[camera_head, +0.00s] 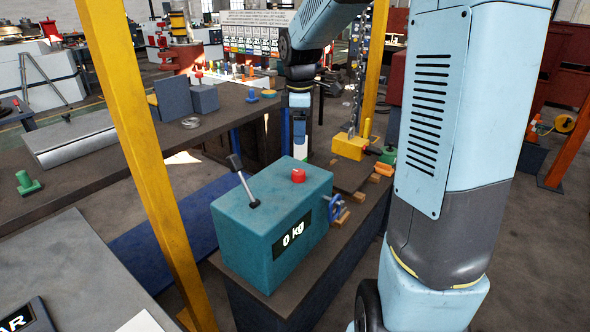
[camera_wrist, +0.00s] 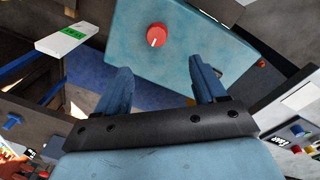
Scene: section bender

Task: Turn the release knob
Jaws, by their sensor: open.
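The red knob (camera_head: 298,175) sits on top of a teal box (camera_head: 250,225) whose front reads "0 kg". In the wrist view the round red knob (camera_wrist: 157,35) has a white mark near its lower edge and stands on the box's blue-green face. My gripper (camera_wrist: 162,75) is open and empty, its two blue fingers spread wide. The knob lies beyond the fingertips, between their lines, and nothing touches it. In the head view my wrist comes down behind the box, and the fingertips cannot be made out.
A lever with a dark handle (camera_head: 242,178) rises from the box top, left of the knob. A blue handwheel (camera_head: 335,208) is on its right side. A yellow post (camera_head: 140,150) rises at left.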

